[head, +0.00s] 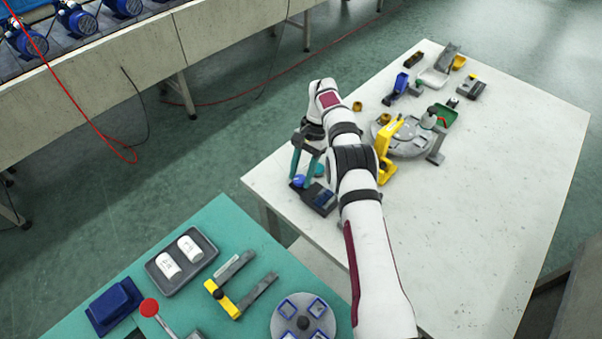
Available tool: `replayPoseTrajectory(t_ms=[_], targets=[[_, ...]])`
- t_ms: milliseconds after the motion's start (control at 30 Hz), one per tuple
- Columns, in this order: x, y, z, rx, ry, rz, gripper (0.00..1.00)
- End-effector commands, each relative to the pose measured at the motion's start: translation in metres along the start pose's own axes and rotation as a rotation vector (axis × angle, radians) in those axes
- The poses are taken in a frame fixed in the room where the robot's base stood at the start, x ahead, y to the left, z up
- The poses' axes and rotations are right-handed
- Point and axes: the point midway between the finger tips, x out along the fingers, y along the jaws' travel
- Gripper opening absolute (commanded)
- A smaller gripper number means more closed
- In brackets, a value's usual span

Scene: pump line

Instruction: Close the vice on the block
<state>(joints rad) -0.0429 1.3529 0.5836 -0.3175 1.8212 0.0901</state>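My gripper (301,182), with two teal fingers, points down at the near left corner of the white table. The fingers stand apart, with a blue rounded part (298,181) at their tips. I cannot tell whether they touch it. Right beside it is a low dark device with a blue area on top (322,198). It looks like the vice, with the blue part at its left end. I cannot make out its jaws, or a separate block between them, at this size. My arm passes over the table just right of it.
A grey round plate (412,147) with a yellow upright bracket (386,150) stands right of my arm. Several small parts and trays lie at the table's far end. A teal bench (235,225) in front holds a grey tray (160,272) with white cylinders. The white table's right side is clear.

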Motion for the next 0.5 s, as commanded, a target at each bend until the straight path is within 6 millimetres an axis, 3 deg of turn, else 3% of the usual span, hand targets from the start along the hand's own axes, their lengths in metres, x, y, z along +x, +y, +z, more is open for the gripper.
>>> replayPoseTrajectory(t_ms=[333,500], targets=[[-0.0004,0.0020,0.0006,0.038,-0.005,-0.010,0.72],[-0.0009,0.0043,0.0022,0.273,-0.007,-0.107,0.72]])
